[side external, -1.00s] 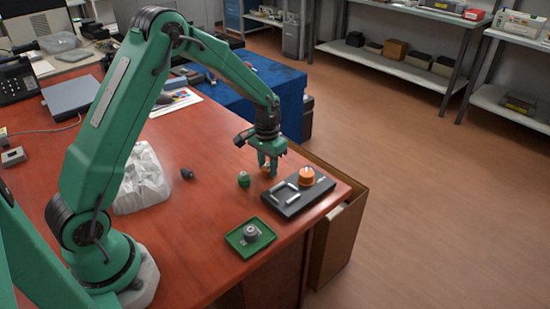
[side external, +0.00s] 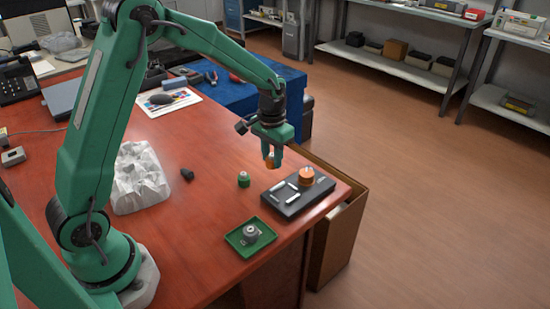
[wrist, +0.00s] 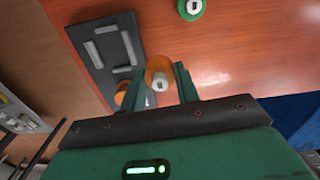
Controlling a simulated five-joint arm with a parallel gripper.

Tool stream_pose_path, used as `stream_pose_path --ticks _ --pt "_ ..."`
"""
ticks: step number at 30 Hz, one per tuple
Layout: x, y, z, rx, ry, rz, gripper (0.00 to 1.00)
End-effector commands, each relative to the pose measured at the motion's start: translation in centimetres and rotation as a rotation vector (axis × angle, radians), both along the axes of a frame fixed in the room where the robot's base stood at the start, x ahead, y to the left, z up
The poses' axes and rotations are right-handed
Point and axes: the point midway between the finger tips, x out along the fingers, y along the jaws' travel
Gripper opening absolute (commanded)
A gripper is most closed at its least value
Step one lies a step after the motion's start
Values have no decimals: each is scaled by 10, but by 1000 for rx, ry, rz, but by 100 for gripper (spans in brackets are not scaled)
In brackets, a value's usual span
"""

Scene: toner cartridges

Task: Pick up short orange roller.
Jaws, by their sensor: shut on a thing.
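The short orange roller (side external: 269,160) is between the fingers of my gripper (side external: 271,162), held above the red table. In the wrist view the orange roller (wrist: 160,70) shows its pale round end, with a green finger of my gripper (wrist: 163,88) on each side. My gripper is shut on it. The roller's sides are partly hidden by the fingers.
A black tray (side external: 287,202) with pale bars stands near the table's right edge, with another orange roller (side external: 306,177) on its far end. A green roller (side external: 243,180), a dark piece (side external: 187,174) and a green dish (side external: 236,239) with a grey roller (side external: 251,233) are nearby.

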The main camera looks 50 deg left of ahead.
Motion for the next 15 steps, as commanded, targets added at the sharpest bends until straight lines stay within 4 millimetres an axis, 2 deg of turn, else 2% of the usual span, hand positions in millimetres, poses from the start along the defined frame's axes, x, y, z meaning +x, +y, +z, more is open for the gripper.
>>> stream_pose_path --ticks 6,15 --pt "-15 -36 24 0 -2 -4 9" --pt "-28 -65 42 0 -1 -2 9"
